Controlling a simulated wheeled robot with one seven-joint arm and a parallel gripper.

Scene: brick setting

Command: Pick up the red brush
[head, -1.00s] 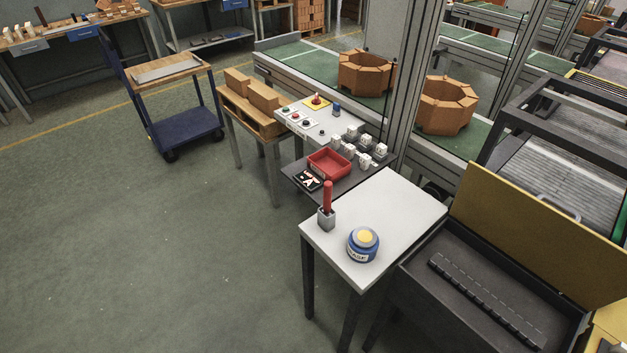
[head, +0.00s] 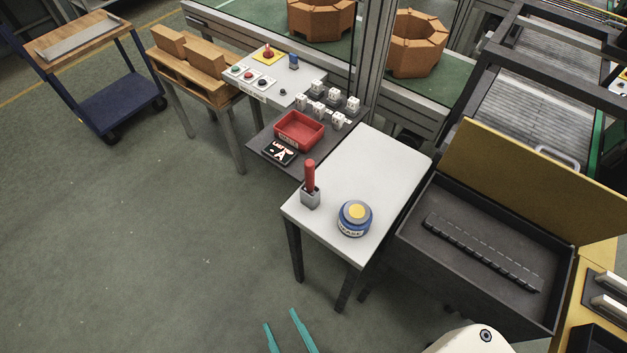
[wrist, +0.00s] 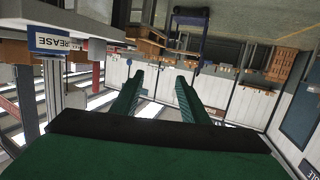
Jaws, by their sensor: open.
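The red brush (head: 310,176) stands upright in a small grey holder (head: 310,199), near the left corner of the white table (head: 375,165). Only its red handle shows; the lower end is hidden in the holder. My gripper (head: 283,325) is at the bottom edge of the head view, with its two teal fingers apart and nothing between them. It is in front of the table, over open floor in the picture, and well apart from the brush. The fingers also show spread and empty in the wrist view (wrist: 161,76).
A blue grease tin (head: 354,219) with a yellow top stands right of the brush. A red tray (head: 299,131) and control panel (head: 268,76) are behind. An open dark case (head: 440,278) with a yellow lid stands right of the table.

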